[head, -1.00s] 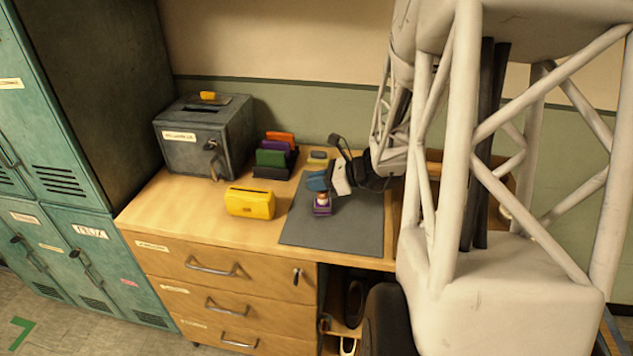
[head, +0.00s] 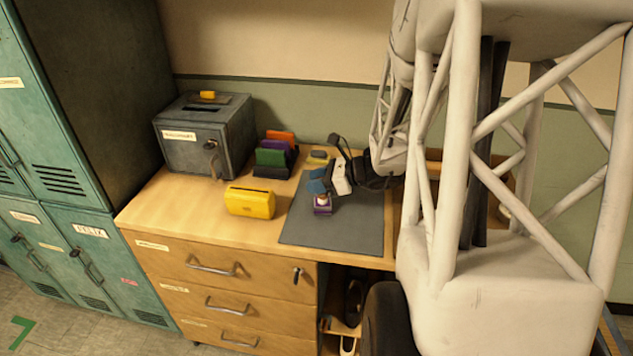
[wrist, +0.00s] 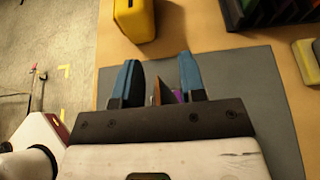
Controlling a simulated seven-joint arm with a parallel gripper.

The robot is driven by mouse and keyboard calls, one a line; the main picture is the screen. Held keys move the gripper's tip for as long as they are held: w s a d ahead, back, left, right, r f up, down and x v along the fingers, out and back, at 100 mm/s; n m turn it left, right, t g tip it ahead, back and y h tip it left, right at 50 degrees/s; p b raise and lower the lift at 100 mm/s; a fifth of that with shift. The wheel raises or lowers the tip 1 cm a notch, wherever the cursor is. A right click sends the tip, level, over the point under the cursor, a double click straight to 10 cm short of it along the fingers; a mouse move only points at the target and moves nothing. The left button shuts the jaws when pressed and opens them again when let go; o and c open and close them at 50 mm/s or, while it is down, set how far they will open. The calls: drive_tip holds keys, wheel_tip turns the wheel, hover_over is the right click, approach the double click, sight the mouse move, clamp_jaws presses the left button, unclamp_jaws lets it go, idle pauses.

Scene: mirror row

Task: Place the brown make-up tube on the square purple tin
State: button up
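The square purple tin (head: 323,210) lies on the dark grey mat, just below my gripper (head: 318,185) in the head view. A small pale and brownish thing, apparently the make-up tube (head: 322,198), shows at the top of the tin; its exact pose is too small to tell. In the wrist view the blue fingers of my gripper (wrist: 158,75) stand apart, with a gap between them. A narrow brown piece of the tube (wrist: 160,91) shows in that gap, with a bit of the purple tin (wrist: 179,96) beside it. The gripper body hides their lower parts.
The grey mat (head: 350,232) has bare room in front and to the right. A yellow case (head: 250,202) stands left of it. Behind are a rack of coloured cards (head: 272,160), a small yellow-grey block (head: 318,157) and a metal box (head: 205,140).

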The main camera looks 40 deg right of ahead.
drive_tip(key=shift+s+r, duration=0.1)
drive_tip(key=shift+r, duration=0.05)
drive_tip(key=v, duration=1.1)
drive_tip(key=shift+s+d, duration=0.3)
drive_tip(key=shift+d, duration=0.05)
drive_tip(key=shift+a, duration=0.1)
idle(0.7)
drive_tip(key=s+a+r+n+g+h, duration=0.2)
drive_tip(key=s+a+r+n+h, duration=0.1)
drive_tip(key=a+n, duration=0.6)
drive_tip(key=s+a+r+n+g+h, duration=0.2)
drive_tip(key=s+a+n, duration=0.4)
drive_tip(key=a+n, duration=0.3)
drive_tip(key=s+a+r+n+g+h, duration=0.2)
drive_tip(key=s+a+r+n+h, duration=0.2)
drive_tip(key=a+n, duration=0.4)
drive_tip(key=shift+s+a+r+n+g+h, duration=0.35)
drive_tip(key=shift+s+a+r, duration=0.35)
drive_tip(key=shift+a, duration=1.5)
drive_tip(key=shift+w+r, duration=0.1)
drive_tip(key=shift+w, duration=0.05)
